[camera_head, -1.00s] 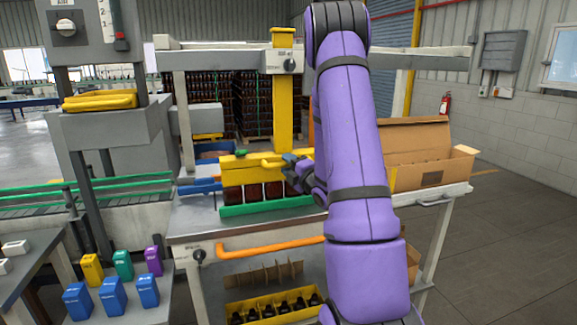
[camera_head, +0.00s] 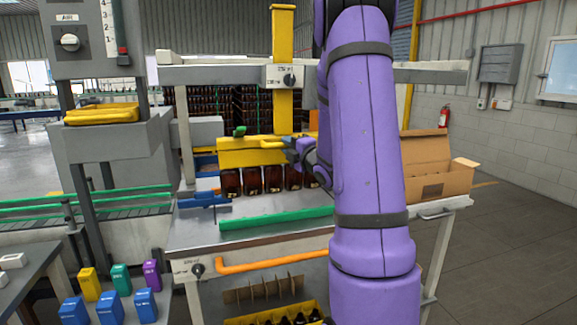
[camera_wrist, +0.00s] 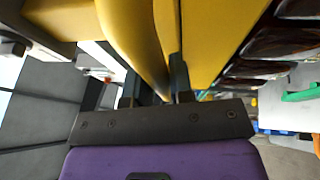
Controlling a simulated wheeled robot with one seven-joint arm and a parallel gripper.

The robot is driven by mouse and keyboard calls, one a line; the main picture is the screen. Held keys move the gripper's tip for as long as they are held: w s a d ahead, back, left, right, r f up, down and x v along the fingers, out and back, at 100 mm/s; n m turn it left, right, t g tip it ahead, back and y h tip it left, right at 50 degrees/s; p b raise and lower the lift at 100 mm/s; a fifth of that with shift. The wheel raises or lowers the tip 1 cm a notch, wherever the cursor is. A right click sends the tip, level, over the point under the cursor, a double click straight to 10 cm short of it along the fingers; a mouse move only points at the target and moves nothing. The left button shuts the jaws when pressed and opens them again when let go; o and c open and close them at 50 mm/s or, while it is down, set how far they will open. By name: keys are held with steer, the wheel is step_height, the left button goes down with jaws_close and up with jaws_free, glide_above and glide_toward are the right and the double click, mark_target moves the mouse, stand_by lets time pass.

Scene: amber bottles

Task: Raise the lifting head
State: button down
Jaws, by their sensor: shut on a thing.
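The yellow lifting head (camera_head: 240,152) hangs from a yellow upright post (camera_head: 284,105) over the bench. Several amber bottles (camera_head: 252,181) hang in a row under it, their bases above the bench top. My gripper (camera_head: 294,147) is at the yellow handle on the front of the head. In the wrist view my gripper (camera_wrist: 158,88) has its dark fingers either side of the yellow handle bar (camera_wrist: 135,40), shut on it. The bottles (camera_wrist: 275,50) show at the upper right there. My purple arm hides the head's right end.
A green rail (camera_head: 275,219) runs along the bench front, with an orange bar (camera_head: 270,259) below. An open cardboard box (camera_head: 435,180) stands at the right end. A crate (camera_head: 268,316) with bottles and a cardboard divider (camera_head: 262,288) sit on the lower shelf.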

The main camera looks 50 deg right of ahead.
step_height(320, 180, up, 7)
steer(key=shift+r, duration=0.2)
stand_by(0.3)
steer(key=c, duration=1)
jaws_free()
steer(key=shift+f, duration=0.1)
steer(key=shift+s, duration=0.15)
steer(key=v, duration=1)
steer(key=shift+s, duration=0.25)
